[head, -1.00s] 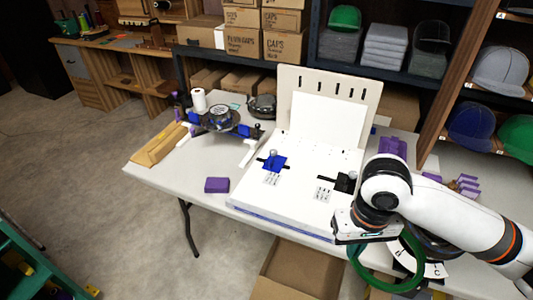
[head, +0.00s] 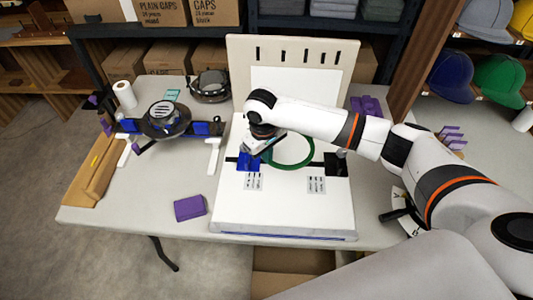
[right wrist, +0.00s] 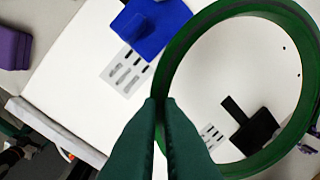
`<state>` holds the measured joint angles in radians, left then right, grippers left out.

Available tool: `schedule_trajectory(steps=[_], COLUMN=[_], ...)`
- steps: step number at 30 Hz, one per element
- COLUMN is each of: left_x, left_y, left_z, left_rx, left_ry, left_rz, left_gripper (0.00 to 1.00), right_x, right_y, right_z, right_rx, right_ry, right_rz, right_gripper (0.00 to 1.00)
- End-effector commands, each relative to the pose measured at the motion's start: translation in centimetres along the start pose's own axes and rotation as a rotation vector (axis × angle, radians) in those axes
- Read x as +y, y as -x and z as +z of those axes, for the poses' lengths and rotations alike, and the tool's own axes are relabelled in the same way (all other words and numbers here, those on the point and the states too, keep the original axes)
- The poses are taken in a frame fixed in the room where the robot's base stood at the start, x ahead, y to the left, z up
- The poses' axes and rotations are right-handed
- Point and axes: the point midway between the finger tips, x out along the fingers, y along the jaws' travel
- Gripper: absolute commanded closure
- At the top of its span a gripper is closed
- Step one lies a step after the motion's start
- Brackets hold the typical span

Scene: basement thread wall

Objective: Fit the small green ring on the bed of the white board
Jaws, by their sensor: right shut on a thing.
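The green ring (head: 292,168) is over the bed of the white board (head: 280,212), between the blue block (head: 249,162) on the left and the black block (head: 336,165) on the right. My right gripper (head: 268,155) is shut on the ring's left side. In the right wrist view the fingertips (right wrist: 163,104) pinch the ring's rim (right wrist: 178,52). There the black block (right wrist: 252,130) shows through the ring, and the blue block (right wrist: 152,27) lies outside it. I cannot tell whether the ring touches the bed. My left gripper is not in view.
An upright slotted panel (head: 291,52) stands at the board's back. A purple block (head: 189,208) lies left of the board. A round black device with blue parts (head: 163,118) and a paper roll (head: 125,94) stand farther left. Bare table (head: 110,205) shows at front left.

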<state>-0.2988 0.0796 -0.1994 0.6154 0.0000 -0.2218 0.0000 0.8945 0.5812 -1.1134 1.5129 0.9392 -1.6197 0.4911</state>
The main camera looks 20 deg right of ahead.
Motion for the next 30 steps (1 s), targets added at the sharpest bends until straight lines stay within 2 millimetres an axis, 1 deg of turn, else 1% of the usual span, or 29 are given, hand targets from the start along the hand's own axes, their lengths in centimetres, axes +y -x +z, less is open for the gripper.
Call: schedule_trajectory(steps=[1,2,3,5,8,12,15,19,24,28,29,30], left_x=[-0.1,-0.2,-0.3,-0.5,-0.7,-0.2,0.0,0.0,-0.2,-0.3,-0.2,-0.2], left_y=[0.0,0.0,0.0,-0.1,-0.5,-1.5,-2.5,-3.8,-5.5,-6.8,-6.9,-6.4], left_z=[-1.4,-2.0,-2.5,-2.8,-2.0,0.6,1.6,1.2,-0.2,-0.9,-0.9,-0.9], left_rx=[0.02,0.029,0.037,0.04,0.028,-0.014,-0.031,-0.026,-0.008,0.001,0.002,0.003], left_ry=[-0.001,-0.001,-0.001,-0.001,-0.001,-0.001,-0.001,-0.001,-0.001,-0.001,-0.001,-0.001], left_rz=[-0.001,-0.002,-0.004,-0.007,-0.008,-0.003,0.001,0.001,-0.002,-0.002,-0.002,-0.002], left_gripper=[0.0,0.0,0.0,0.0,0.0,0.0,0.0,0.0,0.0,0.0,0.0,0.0], right_x=[-0.3,-0.4,-0.5,-0.6,-0.6,-0.5,-0.5,-0.4,-0.2,-0.2,-0.1,-0.1], right_y=[-0.6,-0.8,-1.0,-1.2,-1.6,-2.3,-3.0,-4.0,-5.4,-6.3,-6.5,-6.5], right_z=[0.3,0.5,0.6,0.7,0.8,0.8,0.8,0.7,0.7,0.7,0.7,0.7], right_rx=[0.001,0.0,-0.001,-0.003,-0.003,-0.004,-0.004,-0.004,-0.003,-0.003,-0.003,-0.001], right_ry=[0.01,0.018,0.024,0.03,0.032,0.031,0.03,0.03,0.03,0.03,0.03,0.029], right_rz=[-0.004,-0.005,-0.006,-0.007,-0.007,-0.007,-0.007,-0.008,-0.007,-0.008,-0.008,-0.006], right_gripper=[1.0,1.0,1.0,1.0,1.0,1.0,1.0,1.0,1.0,1.0,1.0,1.0])
